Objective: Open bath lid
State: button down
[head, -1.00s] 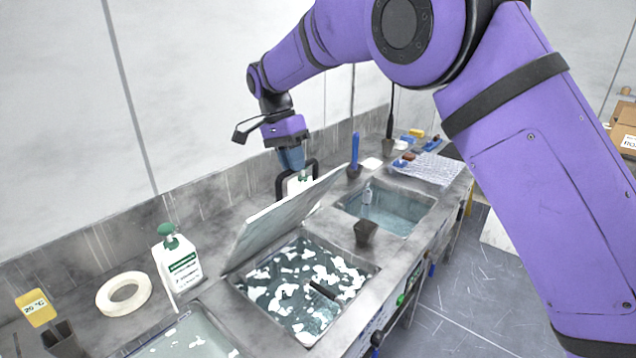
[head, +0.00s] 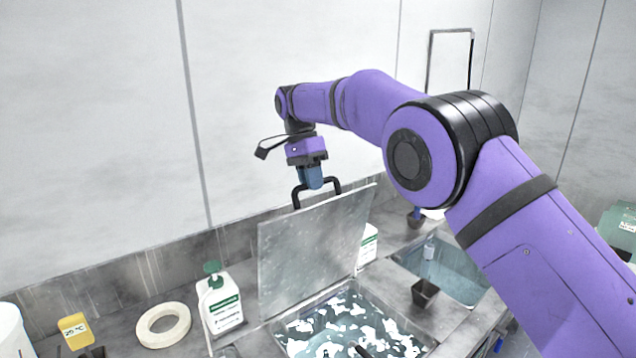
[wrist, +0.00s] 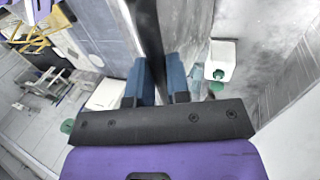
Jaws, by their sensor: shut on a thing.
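The bath lid (head: 305,255) is a grey metal plate standing steeply, close to upright, along the back side of its bath (head: 350,322). The bath below is uncovered, with white patches on its liquid. A black loop handle (head: 298,196) rises at the lid's top edge. My gripper (head: 313,182) is shut on this handle with its blue fingers. In the wrist view, the fingers (wrist: 158,84) sit on both sides of a dark bar, and the lid shows as a thin edge. The exact finger contact is partly hidden.
A white bottle with a green top (head: 222,308) stands left of the lid; another white bottle (head: 369,246) is partly hidden behind it. A tape roll (head: 146,337) lies farther left. A second basin (head: 455,272) and dark cup (head: 424,293) are to the right. The wall is behind.

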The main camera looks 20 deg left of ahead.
jog(key=shift+a+f, duration=0.1)
jog(key=shift+f, duration=0.3)
jog(key=c, duration=1.1)
grip_release()
jog(key=shift+w+a, duration=0.1)
jog(key=shift+r, duration=1.9)
jog(key=s+d+r, duration=0.1)
jog(key=s+d, duration=0.7)
jog(key=s, duration=0.6)
jog(key=shift+r, duration=0.2)
jog(key=shift+w+d, duration=0.1)
jog(key=shift+d, duration=0.05)
